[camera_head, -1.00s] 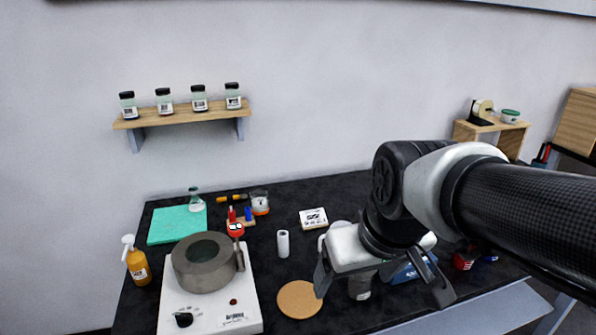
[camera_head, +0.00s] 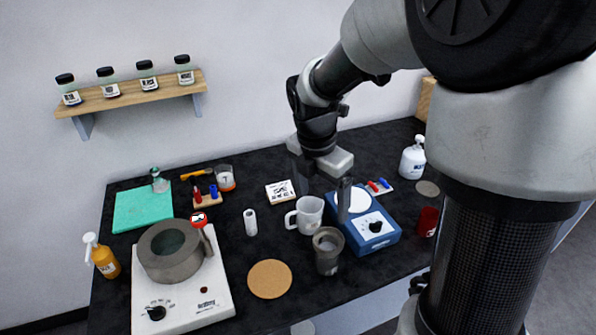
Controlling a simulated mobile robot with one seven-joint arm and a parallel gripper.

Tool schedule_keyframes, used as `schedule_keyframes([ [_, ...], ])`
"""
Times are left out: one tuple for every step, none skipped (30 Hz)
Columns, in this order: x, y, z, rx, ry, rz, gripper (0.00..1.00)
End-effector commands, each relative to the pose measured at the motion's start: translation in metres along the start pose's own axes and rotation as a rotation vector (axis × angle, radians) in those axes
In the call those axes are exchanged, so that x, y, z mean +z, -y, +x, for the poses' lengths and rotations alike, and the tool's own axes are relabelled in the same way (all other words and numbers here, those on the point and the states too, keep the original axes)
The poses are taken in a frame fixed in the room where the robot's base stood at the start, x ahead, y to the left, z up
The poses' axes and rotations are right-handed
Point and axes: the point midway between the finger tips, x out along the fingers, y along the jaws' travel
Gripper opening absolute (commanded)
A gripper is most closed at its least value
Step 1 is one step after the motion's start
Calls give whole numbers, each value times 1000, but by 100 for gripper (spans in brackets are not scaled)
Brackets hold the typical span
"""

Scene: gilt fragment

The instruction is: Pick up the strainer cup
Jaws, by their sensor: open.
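A grey cup (camera_head: 327,262), which looks like the strainer cup, stands upright near the front of the dark table. Its opening shows a darker inside, too small to tell if there is a mesh. My gripper (camera_head: 322,196) is open and empty, with its fingers pointing down. In the picture it is above and behind the grey cup, apart from it. One finger shows in front of the blue device behind the cup.
A white mug (camera_head: 306,215) stands close behind and left of the cup. A blue device (camera_head: 375,245) with a dial and round white top is close on the right. A cork mat (camera_head: 270,279) lies left. A hot plate (camera_head: 185,300) bears a grey pot (camera_head: 172,258).

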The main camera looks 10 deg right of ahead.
Motion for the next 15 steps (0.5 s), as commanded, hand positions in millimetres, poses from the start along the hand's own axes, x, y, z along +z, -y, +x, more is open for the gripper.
schedule_keyframes([
  [0,0,7,-3,-3,-9,81],
  [0,0,12,-3,-3,-11,81],
  [0,0,19,-5,-4,-12,81],
  [0,0,25,-3,-4,-11,81],
  [-1,1,32,-5,-4,-11,81],
  [-1,1,41,-5,-4,-10,81],
  [-1,1,48,-5,-4,-10,81],
  [-1,1,54,-4,-5,-10,81],
  [-1,0,63,-4,-4,-10,81],
  [-1,1,70,-4,-4,-10,81],
  [-1,1,76,-4,-4,-9,81],
  [-1,1,85,-4,-4,-9,81],
  [-1,1,91,-4,-3,-10,81],
  [-1,1,96,-4,-3,-10,81],
  [-1,1,103,-3,-4,-8,81],
])
